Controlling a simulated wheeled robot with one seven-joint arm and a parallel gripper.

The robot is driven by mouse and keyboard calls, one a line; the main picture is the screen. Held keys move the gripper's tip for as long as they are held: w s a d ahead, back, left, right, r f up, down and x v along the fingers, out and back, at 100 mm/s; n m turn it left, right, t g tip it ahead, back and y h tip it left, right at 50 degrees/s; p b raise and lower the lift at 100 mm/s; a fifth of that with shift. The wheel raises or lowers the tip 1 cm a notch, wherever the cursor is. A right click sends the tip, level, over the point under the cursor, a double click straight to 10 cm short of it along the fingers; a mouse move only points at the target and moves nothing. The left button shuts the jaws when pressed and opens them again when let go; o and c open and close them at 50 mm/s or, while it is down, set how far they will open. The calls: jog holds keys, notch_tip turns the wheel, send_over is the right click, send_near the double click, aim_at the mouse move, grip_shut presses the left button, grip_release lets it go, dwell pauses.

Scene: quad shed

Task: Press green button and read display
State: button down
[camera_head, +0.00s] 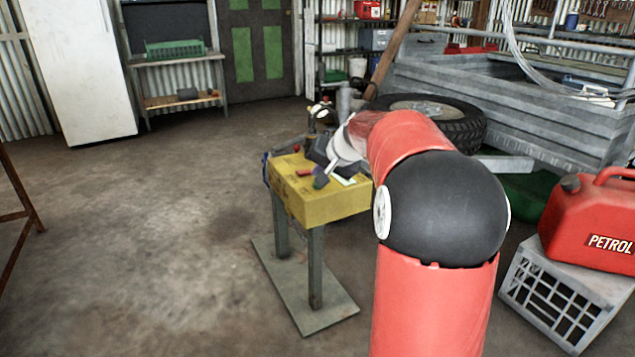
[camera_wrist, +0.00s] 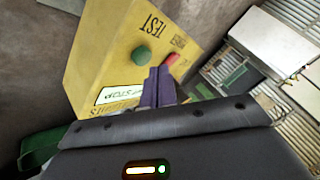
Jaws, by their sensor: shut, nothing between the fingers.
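A yellow box (camera_head: 320,202) with a metal stand holds the controls; it also shows in the wrist view (camera_wrist: 100,40), with the lettering "TEST". A round green button (camera_wrist: 141,56) sits on it, and a red button (camera_wrist: 172,61) lies to its right. A pale panel (camera_wrist: 120,95), perhaps the display, is left of my fingers; I cannot read any value on it. My gripper (camera_wrist: 158,72) has its purple fingers shut together and empty, just below the green button in the picture. Contact with the box cannot be told. In the head view my arm partly covers the box top.
A tyre (camera_head: 430,115) and a grey trailer (camera_head: 520,100) stand behind the box. A red petrol can (camera_head: 590,215) sits on a grey crate (camera_head: 560,300) at the right. A white fridge (camera_head: 85,75) is at the back left. Floor left of the stand is clear.

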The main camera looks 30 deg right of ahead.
jog(key=shift+r+p, duration=1.95)
jog(key=shift+r, duration=0.65)
